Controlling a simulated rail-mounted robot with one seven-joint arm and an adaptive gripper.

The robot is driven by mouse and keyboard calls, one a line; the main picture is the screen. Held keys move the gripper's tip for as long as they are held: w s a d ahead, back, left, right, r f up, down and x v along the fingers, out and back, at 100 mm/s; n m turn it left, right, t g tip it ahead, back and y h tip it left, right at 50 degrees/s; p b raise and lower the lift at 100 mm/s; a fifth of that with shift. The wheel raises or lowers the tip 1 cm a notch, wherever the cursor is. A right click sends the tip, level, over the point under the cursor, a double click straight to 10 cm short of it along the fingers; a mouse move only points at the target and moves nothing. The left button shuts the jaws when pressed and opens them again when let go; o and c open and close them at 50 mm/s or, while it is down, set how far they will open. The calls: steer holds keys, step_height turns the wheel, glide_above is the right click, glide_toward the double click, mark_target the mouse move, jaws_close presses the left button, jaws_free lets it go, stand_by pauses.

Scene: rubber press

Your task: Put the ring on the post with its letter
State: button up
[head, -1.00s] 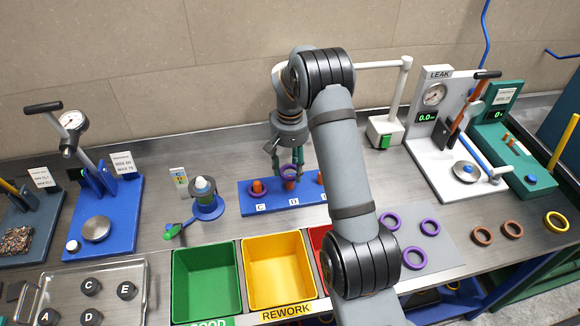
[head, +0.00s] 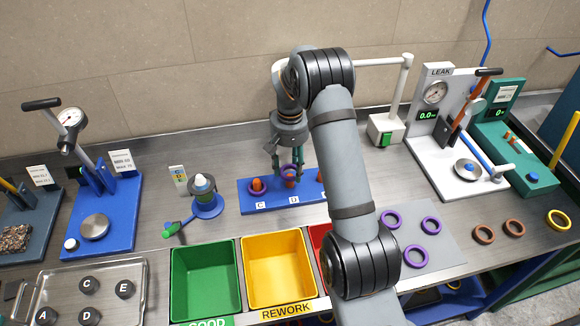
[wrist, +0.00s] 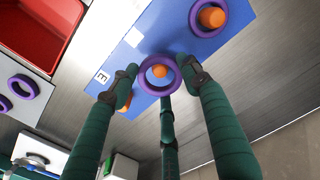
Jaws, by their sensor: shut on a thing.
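A blue board (head: 246,206) carries a row of orange posts with letter labels. The post at C (head: 257,185) has a purple ring around its base; that ring shows in the wrist view (wrist: 193,18). My gripper (head: 287,170) is shut on another purple ring (wrist: 145,86), over the middle post, D (head: 290,180). In the wrist view the top of this post (wrist: 160,71) shows inside the ring's hole, slightly off centre. I cannot tell how far down the post the ring is. The E label (wrist: 103,76) shows beyond; its post is partly behind a finger.
Green (head: 205,280) and yellow (head: 275,270) bins stand in front of the board, with a red bin partly behind my arm. A blue stand with a white-topped cone (head: 204,190) is left of the board. More purple rings (head: 431,225) lie on a grey mat at right.

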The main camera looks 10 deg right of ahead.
stand_by(0.4)
steer(key=shift+f+b, duration=0.75)
steer(key=shift+f, duration=0.05)
steer(key=shift+f, duration=0.15)
steer(key=shift+f+b, duration=0.45)
steer(key=shift+b, duration=0.15)
steer(key=o, duration=1.1)
steer(key=shift+o, duration=1.3)
steer(key=shift+o, duration=1.2)
